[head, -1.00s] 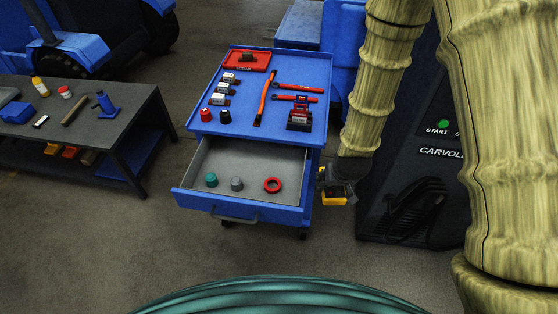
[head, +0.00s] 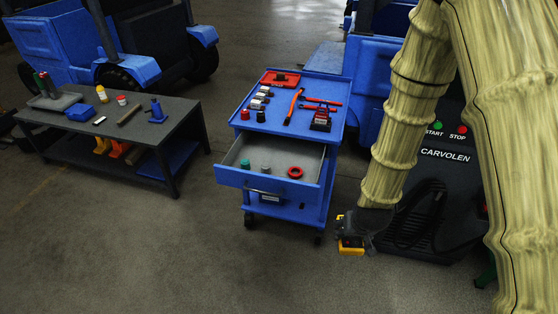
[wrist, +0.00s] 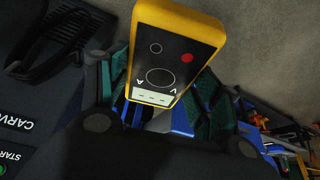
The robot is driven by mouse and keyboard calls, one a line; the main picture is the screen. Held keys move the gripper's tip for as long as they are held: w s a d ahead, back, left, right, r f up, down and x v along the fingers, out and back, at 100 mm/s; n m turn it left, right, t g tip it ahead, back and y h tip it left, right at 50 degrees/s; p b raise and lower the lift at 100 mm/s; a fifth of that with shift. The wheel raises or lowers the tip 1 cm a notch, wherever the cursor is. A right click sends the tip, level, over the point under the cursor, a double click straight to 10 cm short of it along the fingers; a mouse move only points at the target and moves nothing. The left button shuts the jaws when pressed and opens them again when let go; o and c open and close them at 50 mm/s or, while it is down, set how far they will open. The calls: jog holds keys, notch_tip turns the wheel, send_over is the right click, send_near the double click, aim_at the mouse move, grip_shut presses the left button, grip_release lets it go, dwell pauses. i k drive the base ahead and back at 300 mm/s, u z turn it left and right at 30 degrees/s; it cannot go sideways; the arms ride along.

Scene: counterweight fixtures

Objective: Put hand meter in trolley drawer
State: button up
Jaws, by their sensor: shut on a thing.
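The hand meter (wrist: 172,58) is a yellow-cased box with a black face, a dial and a red button. In the head view the hand meter (head: 351,250) shows as a small yellow piece under my gripper (head: 347,240). My gripper is shut on it and holds it in the air, right of and lower in the picture than the trolley (head: 334,100). The blue trolley drawer (head: 238,180) is pulled open. Its grey inside holds a teal knob (head: 245,164), a grey knob (head: 266,168) and a red ring (head: 295,172). Part of the drawer floor is bare.
The trolley top carries a red tray (head: 281,78), tools and small parts. A dark workbench (head: 160,140) with several items stands at left. A black START/STOP cabinet (head: 447,165) stands close behind my arm at right. The floor in front is clear.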

aim_at(278, 159)
jog(key=u, duration=4.5)
jog(key=k, duration=2.8)
jog(key=z, duration=1.05)
